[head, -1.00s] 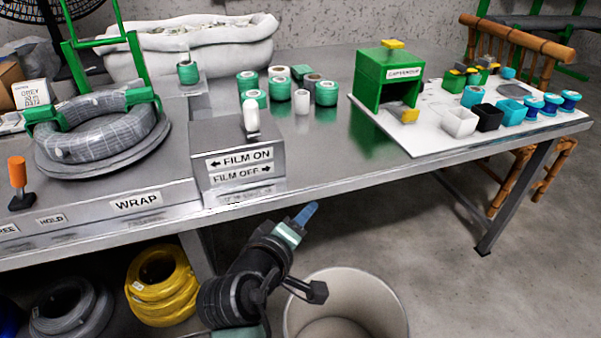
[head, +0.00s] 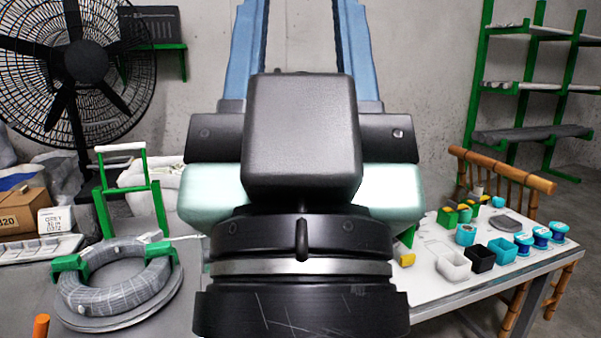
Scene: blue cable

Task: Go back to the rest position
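My gripper (head: 302,35) is raised upright, close in front of the head camera. Its two blue fingers point up and stand wide apart, with only the wall visible between them. The fingertips run out of the top of the picture. The gripper's black body and pale green sides cover the middle of the table. A grey cable coil (head: 85,293) lies on the round wrapping plate at the left, between green holders. No blue cable shows in the head view.
The metal table (head: 185,310) spreads below and behind my gripper. A white board (head: 430,290) at the right holds small containers and blue spools (head: 541,236). A bamboo chair (head: 500,168) stands behind it. A large black fan (head: 85,60) and a cardboard box (head: 22,212) are at the left.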

